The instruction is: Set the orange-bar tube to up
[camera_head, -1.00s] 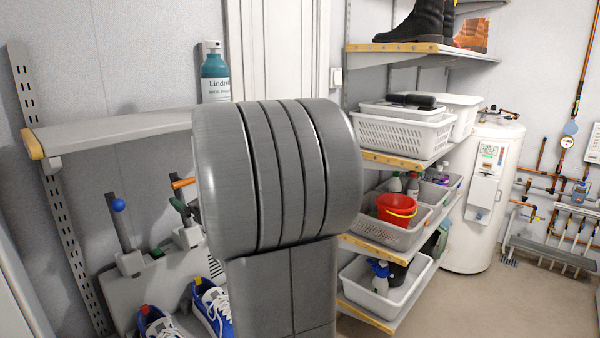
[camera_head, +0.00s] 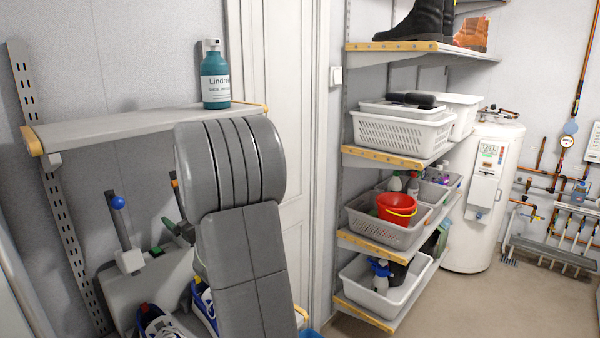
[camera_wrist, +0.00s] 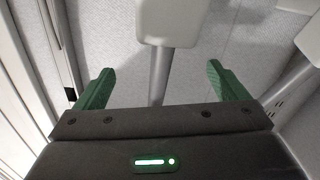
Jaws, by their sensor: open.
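The orange-bar tube (camera_head: 176,190) shows in the head view as a sliver left of my arm; its orange bar is only just visible and the rest is hidden. My gripper (camera_wrist: 160,82) is open in the wrist view, with green fingers spread to left and right. A grey tube (camera_wrist: 159,78) runs between the fingers up to a pale block (camera_wrist: 168,22), and I see no finger touching it. No orange shows there, so I cannot tell for certain which tube it is. In the head view my arm mostly hides the gripper.
A blue-ball tube (camera_head: 124,228) stands left on the grey panel (camera_head: 180,275). Shoes (camera_head: 157,322) sit below. A shelf (camera_head: 110,130) with a teal bottle (camera_head: 215,80) hangs above. Shelves of baskets (camera_head: 400,130) and a white tank (camera_head: 487,200) stand right, with clear floor in front.

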